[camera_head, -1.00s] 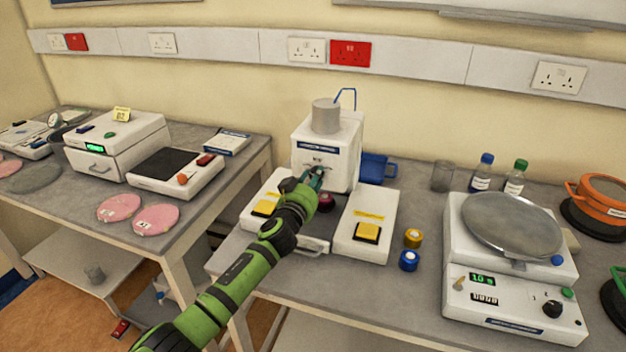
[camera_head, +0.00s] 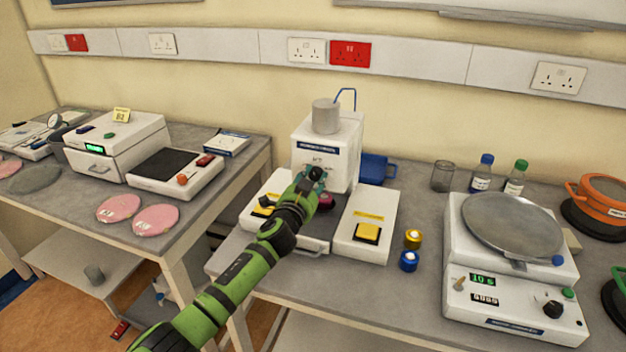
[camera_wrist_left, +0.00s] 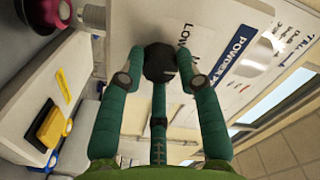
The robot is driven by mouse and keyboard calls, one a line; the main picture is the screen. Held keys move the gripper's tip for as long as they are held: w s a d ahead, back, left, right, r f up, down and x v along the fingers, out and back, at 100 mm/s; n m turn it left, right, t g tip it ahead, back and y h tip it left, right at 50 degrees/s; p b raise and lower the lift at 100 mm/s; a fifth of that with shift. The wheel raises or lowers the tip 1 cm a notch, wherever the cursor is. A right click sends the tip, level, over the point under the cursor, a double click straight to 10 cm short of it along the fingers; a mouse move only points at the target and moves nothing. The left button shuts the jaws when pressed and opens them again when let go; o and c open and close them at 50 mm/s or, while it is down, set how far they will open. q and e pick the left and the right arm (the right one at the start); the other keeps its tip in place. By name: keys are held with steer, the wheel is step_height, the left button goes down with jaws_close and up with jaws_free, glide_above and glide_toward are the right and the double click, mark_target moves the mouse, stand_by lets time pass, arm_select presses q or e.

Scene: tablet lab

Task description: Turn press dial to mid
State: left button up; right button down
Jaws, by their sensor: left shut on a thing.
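The press (camera_head: 340,150) is a white machine with a grey cylinder on top, standing on the right-hand bench. In the left wrist view its dial (camera_wrist_left: 160,62) is a dark, many-sided knob on the white front face, beside printed marks including "LOW". My left gripper (camera_wrist_left: 160,85) has its green fingers around this knob and is shut on it. In the head view the gripper (camera_head: 312,178) is at the press front and largely hides the dial. Which mark the dial points to cannot be made out. My right gripper is not in view.
Yellow buttons (camera_head: 367,232) sit on the press base, with a dark red knob (camera_head: 326,201) close below the gripper. A yellow-topped pot (camera_head: 413,238) and a blue pot (camera_head: 408,261) stand to the right.

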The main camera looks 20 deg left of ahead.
arm_select(q)
steer(key=shift+a+f+m, duration=0.1)
steer(key=shift+f+m, duration=0.1)
steer(key=shift+m, duration=0.9)
steer(key=o, duration=1)
steer(key=shift+o, duration=0.7)
steer(key=shift+a, duration=0.1)
steer(key=shift+r, duration=0.1)
steer(key=s, duration=1.2)
steer(key=shift+a, duration=0.2)
